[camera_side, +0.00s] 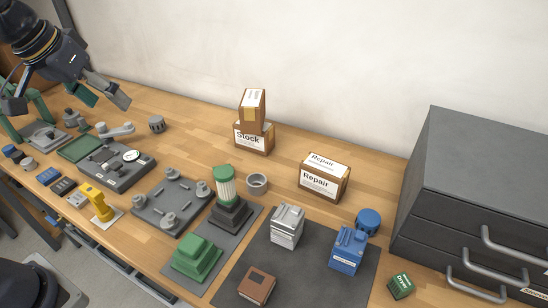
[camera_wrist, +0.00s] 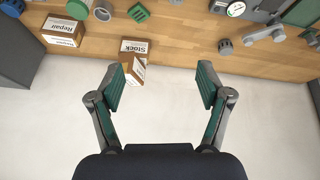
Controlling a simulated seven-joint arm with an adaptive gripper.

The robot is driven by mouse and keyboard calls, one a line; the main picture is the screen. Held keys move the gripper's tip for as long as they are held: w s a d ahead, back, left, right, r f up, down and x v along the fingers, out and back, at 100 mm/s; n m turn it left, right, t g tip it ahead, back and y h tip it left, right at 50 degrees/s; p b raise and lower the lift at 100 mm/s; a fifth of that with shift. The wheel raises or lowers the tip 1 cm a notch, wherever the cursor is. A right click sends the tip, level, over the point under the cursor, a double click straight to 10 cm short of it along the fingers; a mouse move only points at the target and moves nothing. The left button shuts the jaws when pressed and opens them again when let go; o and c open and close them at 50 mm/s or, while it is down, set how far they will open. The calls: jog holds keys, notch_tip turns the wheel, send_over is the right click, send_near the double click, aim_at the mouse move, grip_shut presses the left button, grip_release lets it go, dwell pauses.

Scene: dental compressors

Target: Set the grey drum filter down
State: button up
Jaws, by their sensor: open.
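A small dark grey ribbed drum (camera_side: 156,124), which looks like the grey drum filter, rests on the wooden bench behind the grey fixture plates. In the wrist view the same drum (camera_wrist: 225,46) sits on the bench beyond the right fingertip, apart from it. My gripper (camera_side: 104,97) is at the upper left in the side view, raised above the back of the bench. In the wrist view my gripper (camera_wrist: 162,78) has its two green-padded fingers wide apart with nothing held between them.
A Stock box (camera_side: 253,139) with a smaller carton (camera_side: 252,108) on top stands near the wall. A grey drawer cabinet (camera_side: 480,175) fills the right end.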

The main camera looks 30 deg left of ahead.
jog(key=s+d+f+m, duration=0.2)
jog(key=s+d+f, duration=0.1)
jog(key=s, duration=0.7)
jog(key=shift+d+f, duration=0.15)
jog(key=shift+d, duration=0.05)
dwell(0.6)
